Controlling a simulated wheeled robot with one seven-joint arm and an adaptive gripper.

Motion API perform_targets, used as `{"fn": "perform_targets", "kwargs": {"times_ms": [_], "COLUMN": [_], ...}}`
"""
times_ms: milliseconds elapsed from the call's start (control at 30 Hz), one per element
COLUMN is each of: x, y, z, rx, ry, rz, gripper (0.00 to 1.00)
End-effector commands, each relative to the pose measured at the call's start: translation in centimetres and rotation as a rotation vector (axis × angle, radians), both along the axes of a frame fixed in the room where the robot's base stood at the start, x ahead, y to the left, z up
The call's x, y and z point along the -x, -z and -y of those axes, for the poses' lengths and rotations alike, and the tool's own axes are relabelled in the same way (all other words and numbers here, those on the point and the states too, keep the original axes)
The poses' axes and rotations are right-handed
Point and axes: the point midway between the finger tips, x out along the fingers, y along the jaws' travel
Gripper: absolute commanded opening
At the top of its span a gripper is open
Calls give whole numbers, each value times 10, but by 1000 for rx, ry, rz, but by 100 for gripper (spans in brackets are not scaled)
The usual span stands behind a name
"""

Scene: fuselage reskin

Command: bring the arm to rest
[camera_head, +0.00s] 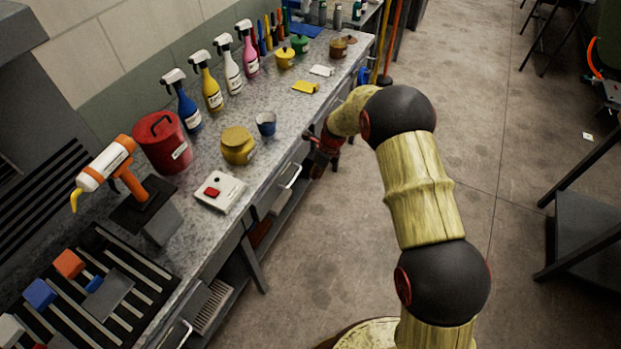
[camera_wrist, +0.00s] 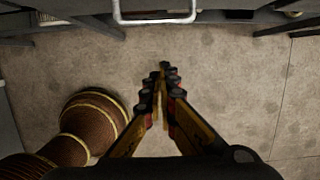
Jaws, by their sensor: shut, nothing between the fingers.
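My arm reaches out from the bottom of the head view and bends toward the workbench. My gripper (camera_head: 322,160) hangs off the bench's front edge, over the floor and apart from the bench top. In the wrist view my gripper (camera_wrist: 163,80) points at the bare floor, its fingertips together with nothing between them. The workbench (camera_head: 226,228) runs along the left of the head view.
Spray bottles (camera_head: 212,90), a red canister (camera_head: 162,142), a yellow jar (camera_head: 238,146), a blue cup (camera_head: 266,124) and a white box with a red button (camera_head: 219,192) stand on the bench. A drawer handle (camera_wrist: 155,20) is ahead of my gripper. The floor (camera_head: 330,262) is clear.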

Motion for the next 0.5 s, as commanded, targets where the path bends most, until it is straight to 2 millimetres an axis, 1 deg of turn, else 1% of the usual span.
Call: {"fn": "perform_targets", "kwargs": {"times_ms": [33, 200, 300, 500], "x": [0, 3, 3, 4], "y": [-11, -28, -32, -33], "z": [2, 6, 7, 7], "rx": [0, -1, 0, 0], "ry": [1, 1, 0, -3], "rz": [4, 1, 1, 2], "gripper": [0, 0, 0, 0]}}
